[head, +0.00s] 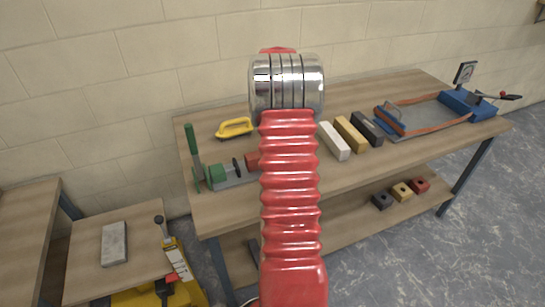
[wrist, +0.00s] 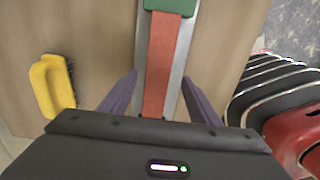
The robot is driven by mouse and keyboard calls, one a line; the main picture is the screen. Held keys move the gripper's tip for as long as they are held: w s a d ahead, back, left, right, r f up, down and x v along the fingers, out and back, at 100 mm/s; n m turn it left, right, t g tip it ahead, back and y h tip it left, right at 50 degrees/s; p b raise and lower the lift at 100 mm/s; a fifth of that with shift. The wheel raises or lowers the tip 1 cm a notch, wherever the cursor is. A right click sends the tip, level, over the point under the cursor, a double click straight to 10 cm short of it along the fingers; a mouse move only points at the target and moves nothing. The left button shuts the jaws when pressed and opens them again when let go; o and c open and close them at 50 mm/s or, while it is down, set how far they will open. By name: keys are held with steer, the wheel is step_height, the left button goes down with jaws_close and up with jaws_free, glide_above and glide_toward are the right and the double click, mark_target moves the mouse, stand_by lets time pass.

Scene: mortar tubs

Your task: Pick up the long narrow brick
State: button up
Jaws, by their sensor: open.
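A long narrow red-brown brick (wrist: 162,60) lies along a grey metal bed (wrist: 143,70) in the wrist view, its far end against a green block (wrist: 170,5). My gripper (wrist: 160,76) is open, with one purple finger on each side of the brick and the bed. I cannot tell whether the fingers touch either one. The brick's near end is hidden by my gripper's body. In the head view a red piece (head: 252,160) shows beside my arm at the green-ended tool (head: 215,174); my arm hides the rest and my gripper.
A yellow-handled brush (head: 234,127) lies behind the tool; it is left of my gripper in the wrist view (wrist: 50,85). White (head: 334,141), tan (head: 350,134) and black (head: 367,128) bricks lie right of my arm. A blue-ended device (head: 468,105) stands at the far right.

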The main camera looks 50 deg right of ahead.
steer(key=shift+w+d+f, duration=0.1)
steer(key=shift+d+f, duration=0.05)
steer(key=shift+f, duration=2.4)
steer(key=shift+c, duration=0.7)
jaws_close()
